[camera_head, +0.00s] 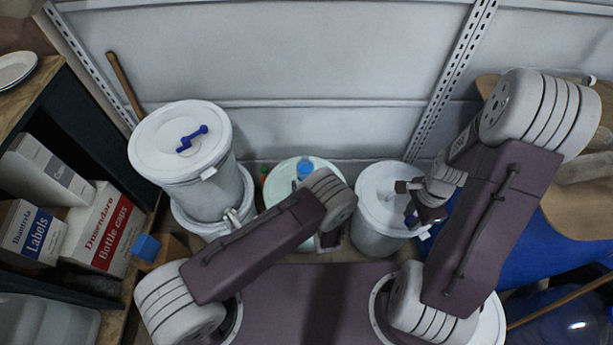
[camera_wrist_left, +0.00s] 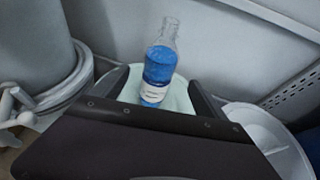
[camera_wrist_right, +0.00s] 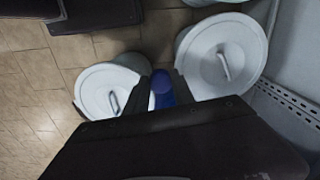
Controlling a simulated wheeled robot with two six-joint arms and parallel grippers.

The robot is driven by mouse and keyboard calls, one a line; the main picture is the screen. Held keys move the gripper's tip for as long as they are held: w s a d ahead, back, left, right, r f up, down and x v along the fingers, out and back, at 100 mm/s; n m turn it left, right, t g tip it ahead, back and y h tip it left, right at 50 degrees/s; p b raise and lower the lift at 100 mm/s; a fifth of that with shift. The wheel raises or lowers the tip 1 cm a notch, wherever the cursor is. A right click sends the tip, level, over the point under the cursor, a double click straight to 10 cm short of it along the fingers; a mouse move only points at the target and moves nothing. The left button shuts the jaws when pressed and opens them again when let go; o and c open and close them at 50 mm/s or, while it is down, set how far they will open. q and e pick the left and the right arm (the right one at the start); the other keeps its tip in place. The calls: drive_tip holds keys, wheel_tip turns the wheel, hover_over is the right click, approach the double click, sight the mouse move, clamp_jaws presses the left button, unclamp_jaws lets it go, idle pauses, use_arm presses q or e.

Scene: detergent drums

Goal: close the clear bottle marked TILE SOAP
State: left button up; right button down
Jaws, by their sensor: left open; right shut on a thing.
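A clear bottle (camera_wrist_left: 158,72) with blue contents and a white label stands upright on a pale green drum lid (camera_head: 280,180). Its neck is bare, with no cap on it; the label is too small to read. In the head view the bottle (camera_head: 305,168) shows beside my left wrist. My left gripper (camera_wrist_left: 160,78) is open, its fingers on either side of the bottle in the left wrist view; contact cannot be told. My right gripper (camera_wrist_right: 163,86) is shut on a blue cap (camera_wrist_right: 162,100), which it holds above the floor beside the right white drum (camera_head: 378,240).
A large white drum (camera_head: 185,180) with a blue tap-like part (camera_head: 192,138) on its lid stands at left. A shelf with cartons (camera_head: 105,230) is at far left.

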sight(306, 174)
drive_tip(key=shift+f+b, duration=0.85)
drive_tip(key=shift+f, duration=0.05)
use_arm(q)
drive_tip(key=x, duration=0.7)
drive_tip(key=shift+a, duration=0.1)
drive_tip(key=shift+s, duration=0.1)
use_arm(e)
wheel_tip(306, 174, down, 2)
drive_tip(key=shift+b, duration=1)
use_arm(q)
drive_tip(key=x, duration=0.5)
drive_tip(key=shift+c, duration=0.4)
clamp_jaws()
